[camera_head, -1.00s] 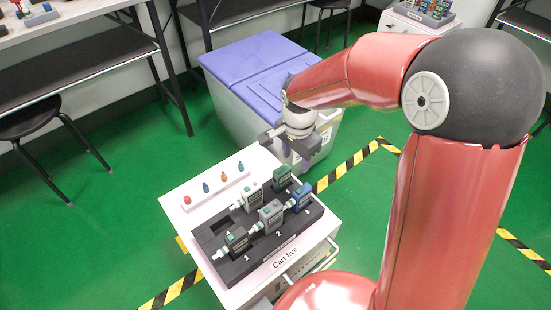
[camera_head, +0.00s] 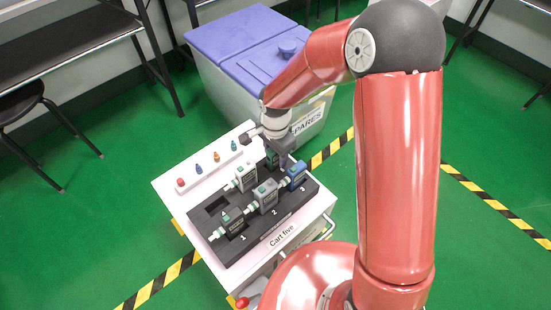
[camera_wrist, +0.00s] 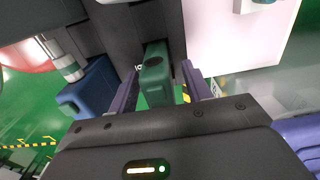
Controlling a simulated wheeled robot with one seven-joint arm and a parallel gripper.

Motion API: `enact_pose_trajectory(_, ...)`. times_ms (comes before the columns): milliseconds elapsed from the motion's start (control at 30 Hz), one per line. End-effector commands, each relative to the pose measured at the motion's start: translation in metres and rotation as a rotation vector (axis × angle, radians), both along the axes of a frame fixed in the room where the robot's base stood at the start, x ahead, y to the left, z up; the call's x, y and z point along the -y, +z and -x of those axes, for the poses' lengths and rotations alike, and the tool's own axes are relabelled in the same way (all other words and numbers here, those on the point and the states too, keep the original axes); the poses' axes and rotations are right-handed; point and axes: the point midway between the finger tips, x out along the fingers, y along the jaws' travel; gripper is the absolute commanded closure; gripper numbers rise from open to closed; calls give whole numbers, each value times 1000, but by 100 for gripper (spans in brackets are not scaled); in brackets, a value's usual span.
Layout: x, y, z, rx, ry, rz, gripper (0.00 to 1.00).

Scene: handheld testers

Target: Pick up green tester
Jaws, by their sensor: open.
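The green tester (camera_head: 271,158) stands in the far right slot of the dark tray (camera_head: 240,253) on the cart, partly hidden by my gripper in the head view. My gripper (camera_head: 283,160) is over that corner of the tray, pointing down. In the wrist view the green tester (camera_wrist: 154,75) lies between the two purple fingers of my gripper (camera_wrist: 158,77). The fingers are open, with a gap showing on each side of it.
A blue tester (camera_head: 295,176) stands close by; it also shows in the wrist view (camera_wrist: 93,88). A strip with coloured knobs (camera_head: 208,166) lies behind the tray. A purple-lidded bin (camera_head: 240,45) stands behind the cart.

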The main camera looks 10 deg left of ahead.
Motion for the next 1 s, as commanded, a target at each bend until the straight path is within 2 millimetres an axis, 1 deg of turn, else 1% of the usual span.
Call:
enact_pose_trajectory(67, 0, 0, 0, 0, 0, 0, 51)
enact_pose_trajectory(100, 0, 0, 0, 0, 0, 0, 54)
enact_pose_trajectory(400, 0, 0, 0, 0, 0, 0, 93)
enact_pose_trajectory(467, 0, 0, 0, 0, 0, 0, 100)
enact_pose_trajectory(767, 0, 3, 0, 1, 0, 0, 100)
enact_pose_trajectory(867, 0, 9, -1, 2, 0, 1, 100)
enact_pose_trajectory(1000, 0, 26, -1, 3, -1, -1, 100)
